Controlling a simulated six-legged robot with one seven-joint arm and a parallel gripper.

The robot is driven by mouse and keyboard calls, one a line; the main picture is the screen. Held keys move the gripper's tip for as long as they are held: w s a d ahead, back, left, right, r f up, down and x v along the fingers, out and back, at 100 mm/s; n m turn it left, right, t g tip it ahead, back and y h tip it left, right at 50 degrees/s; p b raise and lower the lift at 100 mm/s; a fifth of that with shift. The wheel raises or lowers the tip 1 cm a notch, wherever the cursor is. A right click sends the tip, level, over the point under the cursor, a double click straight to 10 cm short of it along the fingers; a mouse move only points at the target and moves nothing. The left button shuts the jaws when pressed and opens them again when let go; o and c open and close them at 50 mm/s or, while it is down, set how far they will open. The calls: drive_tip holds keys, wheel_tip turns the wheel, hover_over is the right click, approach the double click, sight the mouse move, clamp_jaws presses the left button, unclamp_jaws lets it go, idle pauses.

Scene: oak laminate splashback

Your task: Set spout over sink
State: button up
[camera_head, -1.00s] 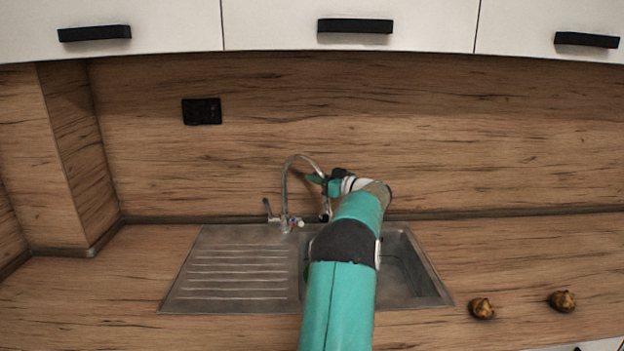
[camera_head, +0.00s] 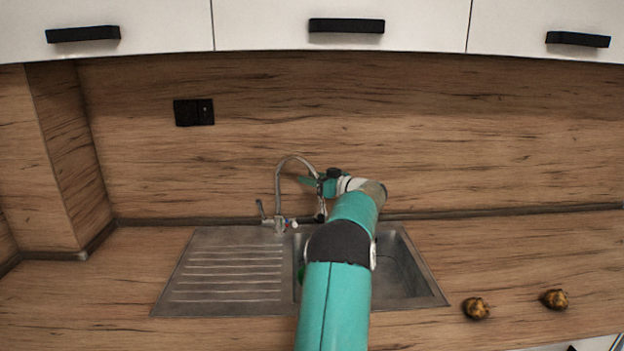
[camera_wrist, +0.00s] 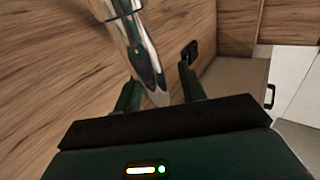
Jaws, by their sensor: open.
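The spout (camera_head: 291,162) is a silver gooseneck on a tap at the back of the sink, arching to the right in the head view. Its end hangs above the left edge of the basin (camera_head: 403,262). My gripper (camera_head: 312,183) is at the spout's downward side, partly hidden by my own arm. In the wrist view the shiny end of the spout (camera_wrist: 143,58) comes down between the two fingers of my open gripper (camera_wrist: 158,88). I cannot tell whether a finger touches it. My arm covers part of the basin.
The ribbed drainboard (camera_head: 226,272) lies left of the basin. Two small brown-yellow objects (camera_head: 475,308) (camera_head: 554,299) sit on the counter at right. A wooden splashback with a black socket (camera_head: 193,112) stands close behind; white cabinets (camera_head: 260,22) hang above.

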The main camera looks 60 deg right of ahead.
drive_tip(key=s+a, duration=0.2)
drive_tip(key=s, duration=1.1)
drive_tip(key=shift+s+a, duration=0.2)
drive_tip(key=shift+a, duration=0.1)
